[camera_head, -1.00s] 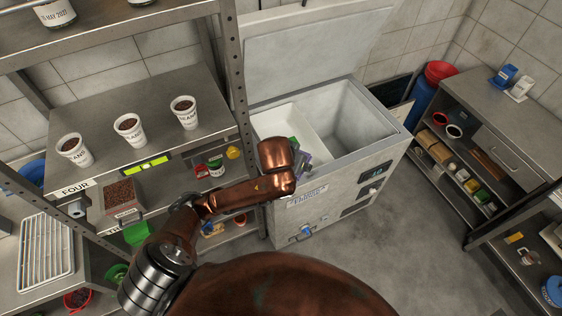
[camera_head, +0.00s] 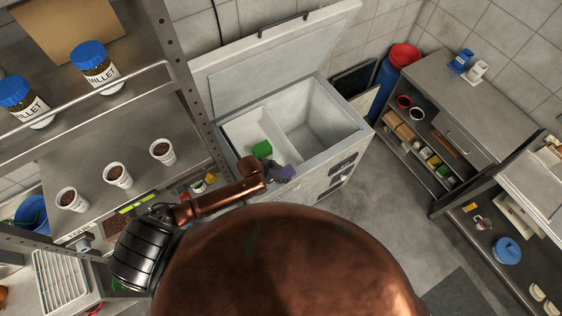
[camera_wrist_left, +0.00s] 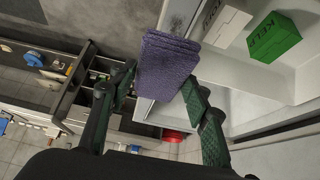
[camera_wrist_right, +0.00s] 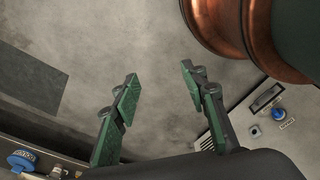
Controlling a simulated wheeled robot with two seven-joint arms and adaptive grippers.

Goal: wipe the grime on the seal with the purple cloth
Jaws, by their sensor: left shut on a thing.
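The purple cloth (camera_wrist_left: 167,68) is a folded, textured pad between the fingers of my left gripper (camera_wrist_left: 160,78) in the left wrist view. In the head view the cloth (camera_head: 287,171) and my left gripper (camera_head: 274,175) are at the near rim of the open chest freezer (camera_head: 325,147). Dark grime (camera_wrist_left: 178,16) shows on the grey rim strip just beyond the cloth. The cloth overlaps the strip in view; I cannot tell whether it touches. The cloth hides part of the strip. My right gripper (camera_wrist_right: 160,75) is open and empty above the floor.
A green box (camera_head: 262,149) and white boxes (camera_wrist_left: 228,24) are inside the freezer's left compartment. The raised lid (camera_head: 270,58) stands behind. A metal shelf post (camera_head: 190,85) stands close to the left. Floor (camera_head: 390,210) is clear to the right of the freezer.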

